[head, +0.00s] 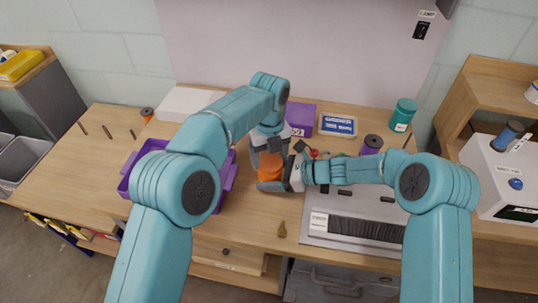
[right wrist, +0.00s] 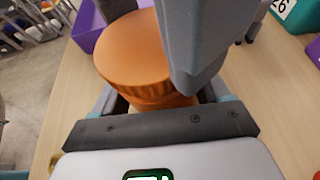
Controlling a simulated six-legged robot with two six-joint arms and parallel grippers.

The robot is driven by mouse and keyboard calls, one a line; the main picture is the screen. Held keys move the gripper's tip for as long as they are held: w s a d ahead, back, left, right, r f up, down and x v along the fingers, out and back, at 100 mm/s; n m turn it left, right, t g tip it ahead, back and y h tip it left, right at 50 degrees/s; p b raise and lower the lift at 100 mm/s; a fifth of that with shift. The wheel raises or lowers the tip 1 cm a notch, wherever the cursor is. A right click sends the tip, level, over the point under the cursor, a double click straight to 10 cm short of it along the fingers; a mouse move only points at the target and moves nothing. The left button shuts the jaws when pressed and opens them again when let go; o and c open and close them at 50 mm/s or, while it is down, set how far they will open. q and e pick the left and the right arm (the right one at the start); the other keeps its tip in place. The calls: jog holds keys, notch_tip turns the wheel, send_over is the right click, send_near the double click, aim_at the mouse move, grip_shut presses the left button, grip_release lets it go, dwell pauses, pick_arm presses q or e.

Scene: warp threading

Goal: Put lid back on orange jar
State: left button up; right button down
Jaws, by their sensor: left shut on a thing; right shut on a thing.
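The orange jar (right wrist: 165,101) is mostly hidden under its orange lid (right wrist: 133,47), which has a ridged rim. The lid is at the jar's mouth, slightly tilted in the right wrist view; I cannot tell whether it is fully seated. Both show as one orange shape in the head view. My left gripper (head: 268,150) comes down from above and is shut on the lid, one grey finger covering its right side in the right wrist view. My right gripper (head: 272,184) comes in from the right, low down, and is shut on the jar body.
A purple bin (head: 128,187) stands left of the jar. A purple box (head: 300,113), a blue-and-white box (head: 338,125), a teal jar (head: 402,115) and a dark-topped purple jar (head: 371,145) stand behind. A grey tray (head: 375,237) lies at front right. The wooden table's left part is mostly clear.

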pick_arm(q)
jog(key=o, duration=1)
jog(key=shift+r, duration=2.3)
jog(key=shift+c, duration=0.4)
